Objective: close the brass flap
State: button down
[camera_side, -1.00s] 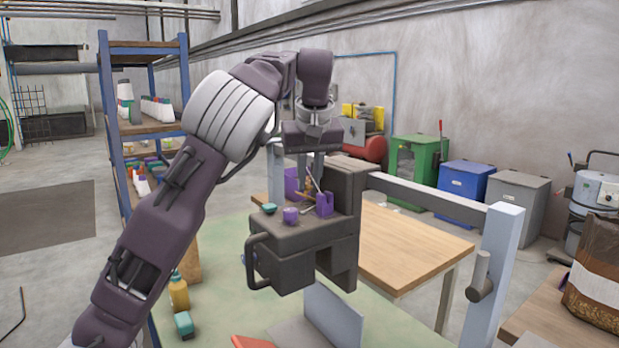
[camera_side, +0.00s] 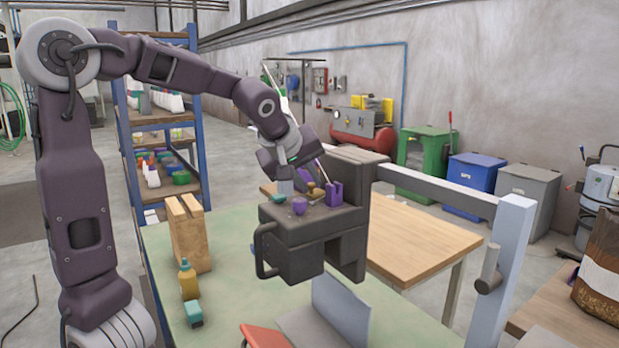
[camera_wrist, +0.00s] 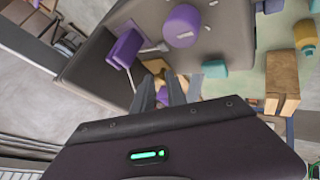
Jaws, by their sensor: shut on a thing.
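The dark grey bagger machine (camera_side: 290,232) stands above the green table in the side view. A small brass piece (camera_side: 313,188), which looks like the brass flap, is on its top, between a purple knob (camera_side: 299,205) and a purple slotted block (camera_side: 335,193). My gripper (camera_side: 303,180) reaches down to it from the upper left, tilted. In the wrist view my gripper's fingers (camera_wrist: 170,93) are close together on a brass-coloured part (camera_wrist: 161,88). The fingers hide much of the part, so I cannot tell how far the flap is open.
The purple knob (camera_wrist: 181,26) and purple block (camera_wrist: 127,46) lie close to my fingers. A wooden block (camera_side: 190,236) and yellow bottle (camera_side: 187,279) stand left. A pale post and rail (camera_side: 510,235) are at right.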

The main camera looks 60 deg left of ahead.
dwell(0.4)
jog(key=c, duration=1.3)
grip_release()
jog(key=shift+c, duration=0.2)
jog(key=shift+s, duration=0.1)
jog(key=v, duration=0.7)
jog(key=s+d+f+m+g+h, duration=0.1)
jog(key=s+d+f+m, duration=0.4)
jog(key=s, duration=0.5)
jog(key=s+d+f+m+g+h, duration=0.1)
jog(key=s+d+f+m+h, duration=0.2)
jog(key=s+d+f+m, duration=0.3)
jog(key=s+d+m, duration=0.3)
jog(key=s+d, duration=0.1)
jog(key=shift+d+f+m, duration=0.25)
jog(key=shift+d+m, duration=0.05)
jog(key=shift+d, duration=0.1)
